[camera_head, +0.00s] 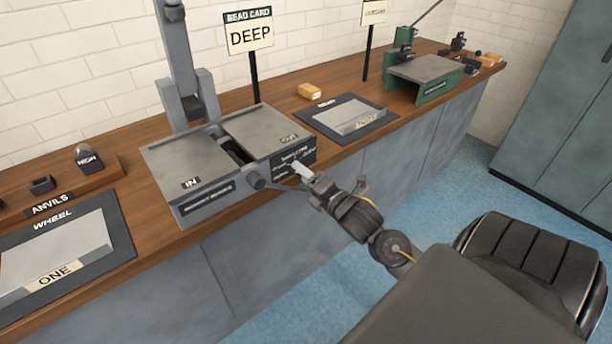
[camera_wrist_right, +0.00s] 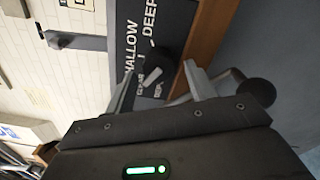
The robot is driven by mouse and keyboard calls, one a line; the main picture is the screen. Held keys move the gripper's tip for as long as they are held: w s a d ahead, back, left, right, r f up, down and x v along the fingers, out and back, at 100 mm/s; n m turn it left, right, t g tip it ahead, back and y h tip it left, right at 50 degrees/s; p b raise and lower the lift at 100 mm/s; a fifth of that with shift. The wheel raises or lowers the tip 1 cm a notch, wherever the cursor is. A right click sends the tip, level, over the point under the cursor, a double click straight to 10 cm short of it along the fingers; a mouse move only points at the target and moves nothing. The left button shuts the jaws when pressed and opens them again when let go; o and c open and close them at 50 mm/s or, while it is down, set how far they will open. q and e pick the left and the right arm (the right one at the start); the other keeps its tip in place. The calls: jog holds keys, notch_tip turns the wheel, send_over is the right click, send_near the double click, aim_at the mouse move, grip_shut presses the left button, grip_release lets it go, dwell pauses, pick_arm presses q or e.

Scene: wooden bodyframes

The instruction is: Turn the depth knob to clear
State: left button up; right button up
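The bead machine (camera_head: 255,130) stands on the bench with a dark lettered panel (camera_head: 281,172) on its right end. In the right wrist view the panel (camera_wrist_right: 172,22) reads "SHALLOW", "DEEP" and "CLEAR". The dark depth knob (camera_wrist_right: 167,62) with a light pointer bar lies ahead between my right fingertips; which word it points to I cannot tell. My right gripper (camera_wrist_right: 160,72) is open, its fingers apart on either side of the knob; contact is unclear. In the head view my right gripper (camera_head: 303,171) is at the panel and hides the knob. My left gripper is out of view.
A dark ball handle (camera_head: 256,183) sticks out of the machine's front, close to the right gripper; it also shows in the wrist view (camera_wrist_right: 260,92). A card (camera_head: 250,36) reads "DEEP". A dark mat (camera_head: 311,121) with a metal sheet lies right of the machine.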

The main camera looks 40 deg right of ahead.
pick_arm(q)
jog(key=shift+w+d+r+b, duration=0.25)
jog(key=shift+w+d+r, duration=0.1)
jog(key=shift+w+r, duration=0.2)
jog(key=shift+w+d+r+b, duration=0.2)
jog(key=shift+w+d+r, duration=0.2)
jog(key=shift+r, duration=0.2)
pick_arm(e)
jog(key=s, duration=1)
jog(key=shift+s, duration=0.4)
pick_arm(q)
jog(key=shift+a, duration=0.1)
pick_arm(e)
jog(key=shift+a, duration=0.1)
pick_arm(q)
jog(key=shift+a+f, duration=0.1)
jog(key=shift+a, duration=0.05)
